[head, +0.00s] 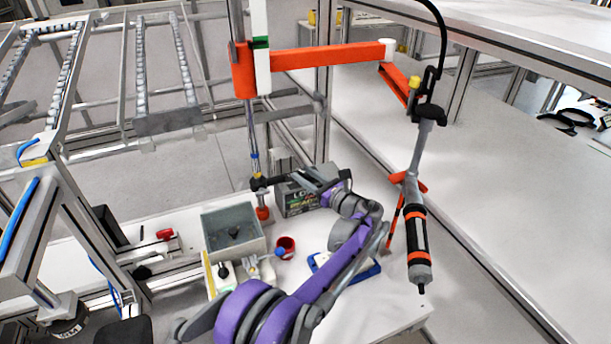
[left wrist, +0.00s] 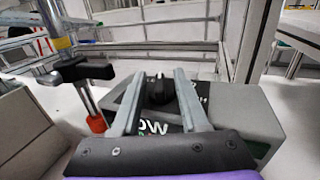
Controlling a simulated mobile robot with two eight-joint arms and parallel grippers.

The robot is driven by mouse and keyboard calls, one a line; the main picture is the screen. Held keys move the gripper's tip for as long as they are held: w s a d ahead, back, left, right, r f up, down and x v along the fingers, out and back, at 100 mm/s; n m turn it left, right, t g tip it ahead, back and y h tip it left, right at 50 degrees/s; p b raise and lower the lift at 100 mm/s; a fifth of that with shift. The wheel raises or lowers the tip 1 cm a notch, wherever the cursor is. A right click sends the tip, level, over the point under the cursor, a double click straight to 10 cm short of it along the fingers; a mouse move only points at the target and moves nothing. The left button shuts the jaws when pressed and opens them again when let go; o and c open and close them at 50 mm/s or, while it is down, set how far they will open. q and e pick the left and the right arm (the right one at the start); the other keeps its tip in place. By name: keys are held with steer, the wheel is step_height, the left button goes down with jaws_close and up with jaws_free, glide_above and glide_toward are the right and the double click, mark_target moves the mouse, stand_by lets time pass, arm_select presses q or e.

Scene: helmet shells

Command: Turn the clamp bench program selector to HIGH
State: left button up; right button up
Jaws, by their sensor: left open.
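The program selector is a grey box with a dark front (head: 296,198) on the white bench in the head view. In the left wrist view the grey box (left wrist: 240,115) fills the middle, with a black round knob (left wrist: 158,90) on its dark panel. White letters reading "OW" show below the knob, and part of another label shows to its right. My left gripper (left wrist: 160,76) is open, with one finger on each side of the knob; I cannot tell whether they touch it. In the head view my left gripper (head: 314,184) is at the box. The knob's setting is unclear.
A grey bin (head: 232,233), a red cup (head: 286,246) and a blue-edged tray (head: 366,274) stand near the box. A black-and-orange tool (head: 415,245) hangs from an orange arm (head: 325,56) at the right. A post with a black clamp handle (left wrist: 82,72) stands left of the box.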

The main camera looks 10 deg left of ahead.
arm_select(q)
jaws_close()
steer(key=shift+t, duration=0.3)
steer(key=m+t+h, duration=0.2)
steer(key=m+t+h+b, duration=0.1)
steer(key=m+t+h, duration=0.1)
steer(key=h, duration=0.1)
steer(key=shift+s+a+m+h, duration=0.2)
steer(key=shift+m+h, duration=0.1)
steer(key=shift+m, duration=0.1)
steer(key=shift+m+t+h+p, duration=0.2)
steer(key=shift+m+t+h, duration=0.35)
steer(key=shift+m+h, duration=0.6)
steer(key=shift+m+t+h+p, duration=0.2)
steer(key=shift+m+t+h, duration=0.4)
steer(key=shift+h, duration=0.95)
steer(key=shift+w+m+h, duration=0.1)
steer(key=shift+m+h, duration=0.15)
steer(key=shift+h, duration=0.05)
jaws_free()
